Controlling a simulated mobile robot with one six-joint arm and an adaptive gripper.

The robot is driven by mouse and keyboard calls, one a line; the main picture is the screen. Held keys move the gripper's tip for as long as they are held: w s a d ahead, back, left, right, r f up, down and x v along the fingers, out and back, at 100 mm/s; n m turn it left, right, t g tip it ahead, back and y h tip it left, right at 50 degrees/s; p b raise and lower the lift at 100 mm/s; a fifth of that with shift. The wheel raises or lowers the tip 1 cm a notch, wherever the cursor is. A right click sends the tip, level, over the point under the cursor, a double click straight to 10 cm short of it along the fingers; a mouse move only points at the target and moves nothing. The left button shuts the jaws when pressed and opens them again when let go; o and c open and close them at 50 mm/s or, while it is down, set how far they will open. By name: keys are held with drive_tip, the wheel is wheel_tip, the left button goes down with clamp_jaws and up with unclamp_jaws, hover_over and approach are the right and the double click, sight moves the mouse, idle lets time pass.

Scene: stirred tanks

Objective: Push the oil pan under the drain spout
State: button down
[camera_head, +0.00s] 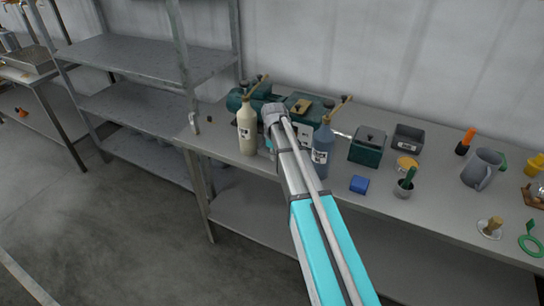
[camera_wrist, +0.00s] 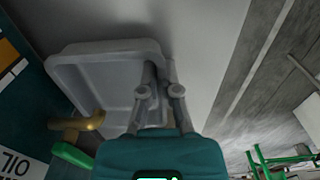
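The oil pan (camera_wrist: 95,75) is a shallow grey tray with a raised rim, in the upper left of the wrist view. A brass drain spout (camera_wrist: 85,124) shows at its lower-left rim, beside a green block. I cannot tell whether the spout is over the pan. My gripper (camera_wrist: 160,72) is at the pan's right end, its two fingers drawn close together. The fingertips overlap the pan's end wall in the picture; contact is unclear. In the head view my arm hides the gripper and most of the pan's area, in front of the green machine (camera_head: 302,109).
A cream bottle (camera_head: 247,132) and a blue bottle (camera_head: 322,147) stand on either side of my arm on the grey bench (camera_head: 355,211). A dark green box (camera_head: 367,147), a blue block (camera_head: 359,184) and a grey jug (camera_head: 480,168) are to the right. Metal shelves stand left.

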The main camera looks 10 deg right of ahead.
drive_tip(key=c, duration=0.7)
unclamp_jaws()
drive_tip(key=shift+r, duration=0.15)
